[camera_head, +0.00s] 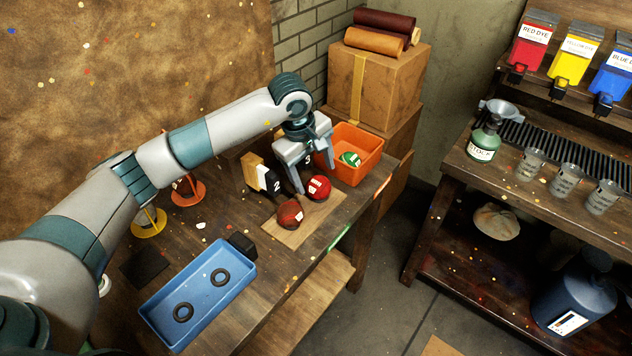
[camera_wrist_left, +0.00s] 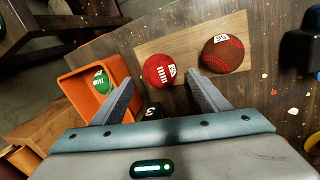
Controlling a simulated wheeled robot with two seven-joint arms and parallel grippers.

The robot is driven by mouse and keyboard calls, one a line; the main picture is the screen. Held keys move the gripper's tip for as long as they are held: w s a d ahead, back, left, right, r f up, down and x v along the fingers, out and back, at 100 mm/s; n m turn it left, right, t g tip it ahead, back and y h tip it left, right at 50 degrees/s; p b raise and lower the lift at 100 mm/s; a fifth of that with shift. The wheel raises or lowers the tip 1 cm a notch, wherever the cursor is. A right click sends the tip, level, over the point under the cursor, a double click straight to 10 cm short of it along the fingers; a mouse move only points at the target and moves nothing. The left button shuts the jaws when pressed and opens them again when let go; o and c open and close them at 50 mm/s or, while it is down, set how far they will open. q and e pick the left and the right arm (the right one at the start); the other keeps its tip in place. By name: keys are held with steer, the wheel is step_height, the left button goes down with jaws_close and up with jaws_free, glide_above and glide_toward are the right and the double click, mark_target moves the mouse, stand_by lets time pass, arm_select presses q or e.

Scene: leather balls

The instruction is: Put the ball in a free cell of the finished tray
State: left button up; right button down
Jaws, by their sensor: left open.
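A bright red ball (camera_head: 319,188) with white marks lies on a light board (camera_head: 290,233) on the workbench. A darker brown-red ball (camera_head: 289,214) lies beside it on the board. My left gripper (camera_head: 313,179) is open, pointing down over the bright red ball. In the left wrist view the gripper (camera_wrist_left: 160,79) has its fingertips either side of the red ball (camera_wrist_left: 159,70), and the darker ball (camera_wrist_left: 223,53) is outside the right finger. A blue tray (camera_head: 232,303) at the bench front holds two black rings, both empty. My right gripper is not in view.
An orange bin (camera_head: 369,139) with a green ball (camera_head: 350,158) inside stands just behind the gripper. Numbered blocks (camera_head: 262,175) stand to its left. A black block (camera_head: 242,245) touches the tray's far end. Cartons (camera_head: 375,85) rise behind the bench.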

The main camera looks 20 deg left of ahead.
arm_select(q)
steer(key=b+v, duration=0.2)
steer(key=v, duration=0.5)
steer(key=shift+r, duration=0.4)
steer(key=shift+a, duration=0.1)
stand_by(1.0)
